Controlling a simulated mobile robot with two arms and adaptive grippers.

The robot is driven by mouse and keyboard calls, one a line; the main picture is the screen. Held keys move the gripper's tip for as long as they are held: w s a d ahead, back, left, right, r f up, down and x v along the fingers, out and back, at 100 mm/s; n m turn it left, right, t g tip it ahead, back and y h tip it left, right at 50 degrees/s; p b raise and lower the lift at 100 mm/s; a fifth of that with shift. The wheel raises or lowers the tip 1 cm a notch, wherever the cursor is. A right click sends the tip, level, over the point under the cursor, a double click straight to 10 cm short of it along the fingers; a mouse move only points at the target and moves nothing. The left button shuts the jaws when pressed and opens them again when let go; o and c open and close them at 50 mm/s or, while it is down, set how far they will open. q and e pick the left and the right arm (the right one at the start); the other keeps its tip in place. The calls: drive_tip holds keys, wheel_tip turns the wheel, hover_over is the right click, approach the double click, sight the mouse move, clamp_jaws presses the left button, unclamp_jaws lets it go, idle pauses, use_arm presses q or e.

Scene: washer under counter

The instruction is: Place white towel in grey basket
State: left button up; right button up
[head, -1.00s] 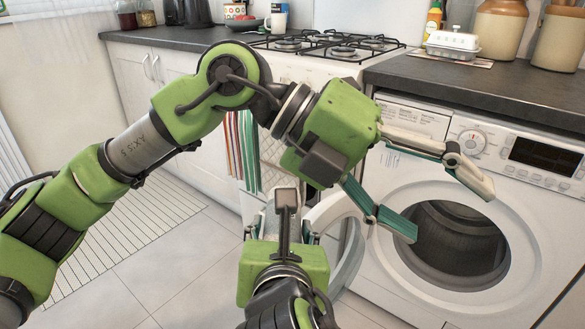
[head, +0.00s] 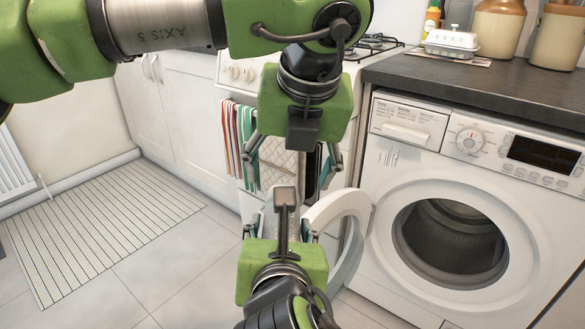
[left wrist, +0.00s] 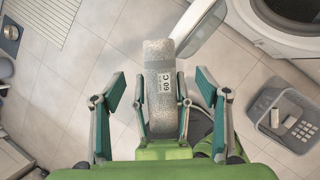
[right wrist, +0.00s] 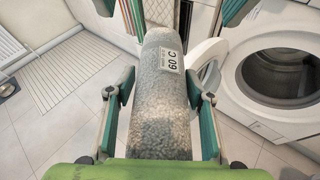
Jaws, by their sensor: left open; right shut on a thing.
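The towel (right wrist: 165,100) is a greyish-white speckled roll with a "60 C" label. My right gripper (head: 281,222) is shut on its near part, and the roll stands between its fingers. It also shows in the left wrist view (left wrist: 158,65). My left gripper (head: 293,170) is open and points down over the roll, its fingers apart on either side, not clearly touching it. The grey basket (left wrist: 290,146) stands on the floor at the right of the left wrist view, with a small whitish shape inside. The head view does not show the basket.
The washer (head: 400,180) stands at the right with its round door (head: 345,225) swung open beside my grippers. Striped towels (head: 238,140) hang on the oven front behind. A ribbed mat (head: 100,230) lies on the floor at left. The tiles between are clear.

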use_arm(q)
drive_tip(key=x, duration=1.1)
drive_tip(key=shift+d, duration=0.1)
drive_tip(key=c, duration=1.4)
use_arm(e)
drive_tip(key=o, duration=1.4)
drive_tip(key=shift+s, duration=0.1)
